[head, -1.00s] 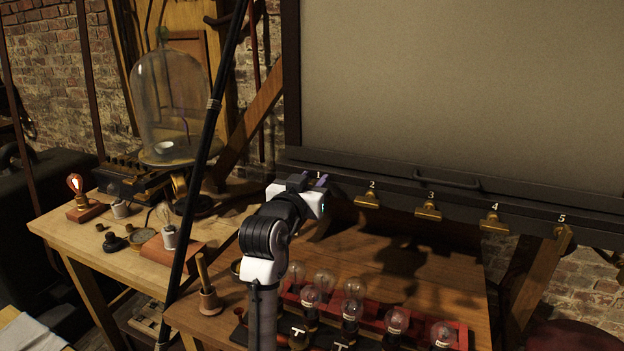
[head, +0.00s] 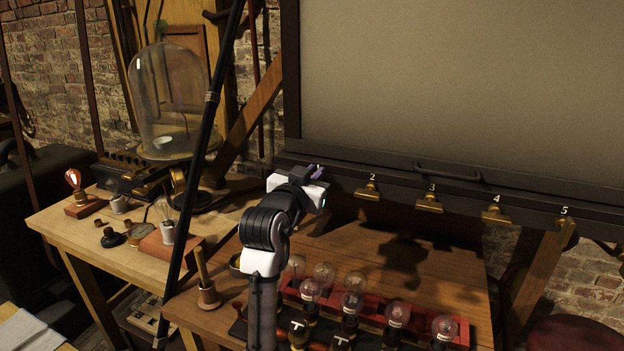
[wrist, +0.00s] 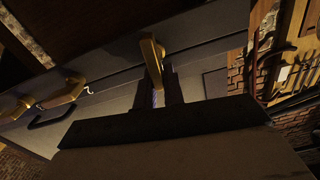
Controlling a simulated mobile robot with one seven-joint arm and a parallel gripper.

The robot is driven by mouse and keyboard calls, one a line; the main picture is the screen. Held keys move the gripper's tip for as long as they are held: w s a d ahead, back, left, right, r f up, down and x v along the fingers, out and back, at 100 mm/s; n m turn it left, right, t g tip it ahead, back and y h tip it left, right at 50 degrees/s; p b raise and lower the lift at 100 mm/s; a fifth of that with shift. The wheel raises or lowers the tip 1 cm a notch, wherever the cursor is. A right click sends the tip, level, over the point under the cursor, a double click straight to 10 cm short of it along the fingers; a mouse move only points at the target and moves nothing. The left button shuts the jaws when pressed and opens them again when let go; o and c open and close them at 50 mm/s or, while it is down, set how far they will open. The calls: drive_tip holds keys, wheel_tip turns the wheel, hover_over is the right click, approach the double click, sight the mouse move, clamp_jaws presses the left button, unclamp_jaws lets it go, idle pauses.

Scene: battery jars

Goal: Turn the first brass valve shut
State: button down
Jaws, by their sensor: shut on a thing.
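The first brass valve (wrist: 153,55) shows in the wrist view as a brass handle at the fingertips, on the dark rail. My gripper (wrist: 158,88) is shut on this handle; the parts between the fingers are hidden. In the head view my gripper (head: 317,170) is at the left end of the rail (head: 400,187) and hides the first valve and its number. The valves marked 2 (head: 369,191), 3 (head: 430,203) and 4 (head: 495,217) have handles lying crosswise along the rail. The handle of valve 5 (head: 566,232) looks turned differently.
A wooden table (head: 430,262) below the rail holds a red rack (head: 370,312) with several glass bulbs. A black pole (head: 205,130) stands left of my arm. A glass bell jar (head: 168,100) stands on the left bench (head: 75,228). A large pale panel (head: 460,80) rises above the rail.

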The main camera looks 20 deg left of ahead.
sight(329, 179)
drive_tip(key=m+b, duration=0.2)
drive_tip(key=d+m+b, duration=0.1)
drive_tip(key=m+b, duration=0.2)
drive_tip(key=f+m+b, duration=0.1)
drive_tip(key=m+b, duration=0.1)
drive_tip(key=m, duration=0.1)
drive_tip(key=shift+d+f+b, duration=0.1)
drive_tip(key=shift+d+b, duration=0.15)
drive_tip(key=shift+b, duration=0.1)
drive_tip(key=m+b, duration=0.2)
drive_tip(key=m, duration=0.1)
drive_tip(key=m+b, duration=0.1)
drive_tip(key=shift+d+f+b, duration=0.25)
drive_tip(key=shift+f+b, duration=0.05)
drive_tip(key=shift+f, duration=0.05)
drive_tip(key=shift+d+f+m+b, duration=0.15)
drive_tip(key=shift+m+b, duration=0.5)
drive_tip(key=shift+m, duration=0.45)
drive_tip(key=shift+a+f+m+b, duration=0.15)
drive_tip(key=shift+m+b, duration=0.45)
drive_tip(key=shift+m, duration=0.5)
drive_tip(key=shift+d, duration=0.1)
drive_tip(key=c, duration=1.5)
unclamp_jaws()
drive_tip(key=shift+s, duration=0.15)
